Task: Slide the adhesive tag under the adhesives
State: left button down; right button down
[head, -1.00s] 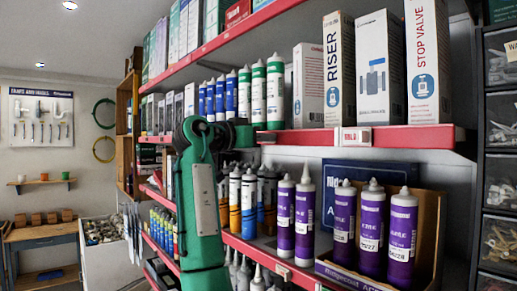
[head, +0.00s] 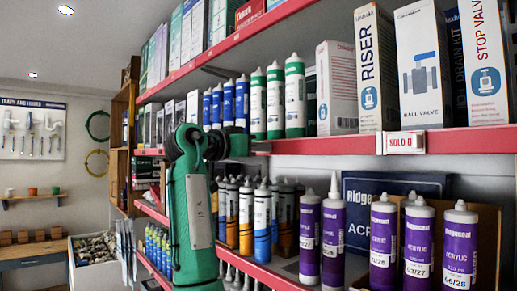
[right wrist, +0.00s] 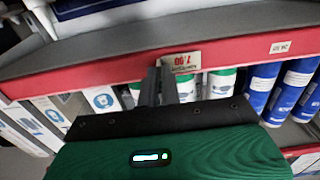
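My right gripper (head: 262,147) is at the red front edge of the upper shelf, below the green-and-white tubes (head: 275,102). In the right wrist view, which shows the shelf upside down, its narrow dark fingers (right wrist: 160,85) are close together. Their tips are at the left end of a pale price tag (right wrist: 185,72) with red figures on the red rail. I cannot tell whether they touch it. In the head view the hand hides this tag. Purple acrylic tubes (head: 332,235) stand on the lower shelf. My left gripper is not in view.
A "SOLD O" tag (head: 404,142) is on the same red rail, under the valve boxes (head: 418,65). Blue tubes (head: 228,102) stand left of the green ones. Orange and blue tubes (head: 246,222) stand below. Another small tag (right wrist: 279,47) is on the rail.

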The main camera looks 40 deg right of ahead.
jog(key=c, duration=1.6)
grip_release()
jog(key=shift+a, duration=0.1)
jog(key=s+a+b, duration=0.1)
jog(key=a+b, duration=0.4)
jog(key=a, duration=0.8)
jog(key=shift+a, duration=0.35)
